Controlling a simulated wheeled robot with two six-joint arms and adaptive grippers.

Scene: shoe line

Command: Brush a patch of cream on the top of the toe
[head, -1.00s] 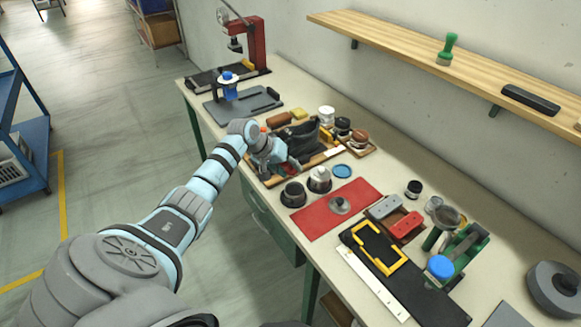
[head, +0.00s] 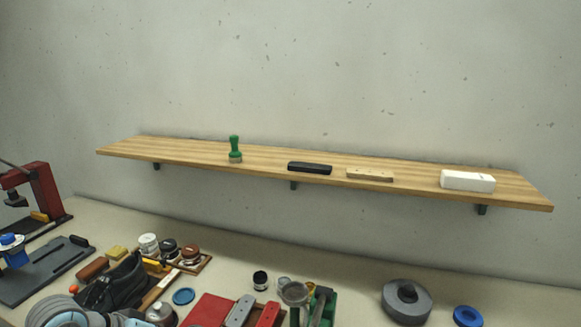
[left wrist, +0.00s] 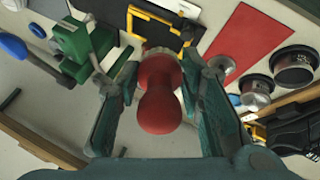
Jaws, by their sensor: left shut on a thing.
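The black shoe (head: 120,284) sits at the lower left of the head view, on the bench. A dark part that looks like it shows at the right edge of the left wrist view (left wrist: 300,126). My left gripper (left wrist: 170,74) is shut on a red-handled tool (left wrist: 160,100) with a round knob end. A pale edge shows at its far end, but its working end is mostly hidden. Cream jars (head: 149,243) with white, black and brown tops stand behind the shoe in the head view. My right gripper is in neither view.
A wooden shelf (head: 280,166) on the wall carries a green-handled brush (head: 235,147), a black block (head: 310,168) and a white block (head: 468,181). A red mat (left wrist: 250,42), open tins (left wrist: 292,66) and a green fixture (left wrist: 78,42) crowd the bench. A grey disc (head: 406,302) lies right.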

